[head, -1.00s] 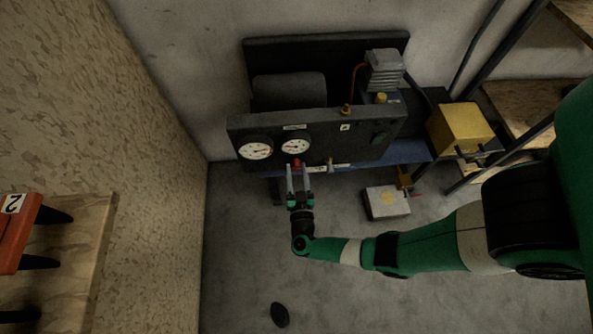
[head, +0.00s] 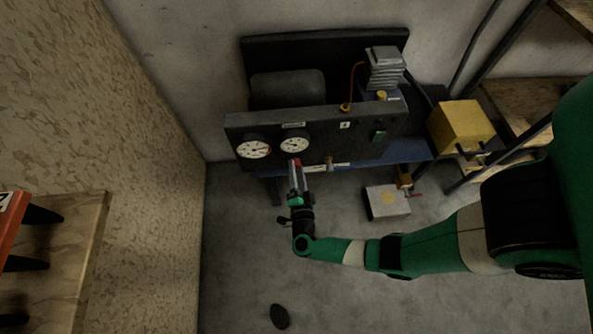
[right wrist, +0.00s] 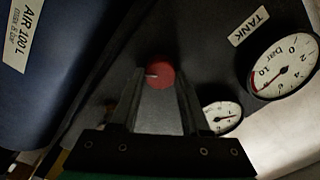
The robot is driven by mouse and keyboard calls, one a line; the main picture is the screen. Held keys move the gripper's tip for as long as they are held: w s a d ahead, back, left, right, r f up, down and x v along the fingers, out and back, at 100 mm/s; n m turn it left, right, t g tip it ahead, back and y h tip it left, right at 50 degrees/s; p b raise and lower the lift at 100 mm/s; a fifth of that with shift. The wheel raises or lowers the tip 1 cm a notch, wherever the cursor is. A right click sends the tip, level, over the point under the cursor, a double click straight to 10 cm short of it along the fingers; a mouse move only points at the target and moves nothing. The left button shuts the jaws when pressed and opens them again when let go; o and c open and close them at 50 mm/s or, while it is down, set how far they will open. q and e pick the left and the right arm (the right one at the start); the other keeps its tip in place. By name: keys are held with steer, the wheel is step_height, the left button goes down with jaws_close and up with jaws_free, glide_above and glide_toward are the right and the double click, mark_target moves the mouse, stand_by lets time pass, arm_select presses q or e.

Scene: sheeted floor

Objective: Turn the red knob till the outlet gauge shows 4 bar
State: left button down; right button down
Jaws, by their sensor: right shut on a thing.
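The red knob (right wrist: 160,75) is between my right gripper's fingertips (right wrist: 158,82) in the right wrist view; a pale mark shows on its face. In the head view the knob (head: 295,161) is a small red spot below the gauges, at the tip of my right gripper (head: 296,170), which is shut on it. The gauge nearer the knob (head: 294,145) appears to be the outlet gauge. It also shows in the right wrist view (right wrist: 223,117), partly behind a finger; its reading is too small to tell. The tank gauge (right wrist: 284,66) is beside it. My left gripper is not in view.
The dark panel (head: 350,128) stands before a grey wall. A small brass fitting (head: 329,163) is right of the knob. A yellow box (head: 460,127) and a pale box (head: 387,201) are farther right. A wooden wall rises at left; the floor in front is mostly clear.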

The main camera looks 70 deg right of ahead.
steer(key=shift+m, duration=1.2)
steer(key=shift+b, duration=0.3)
steer(key=shift+c, duration=1.9)
jaws_free()
steer(key=p+v, duration=0.2)
steer(key=v, duration=0.9)
steer(key=shift+s+a, duration=0.15)
steer(key=shift+a, duration=0.15)
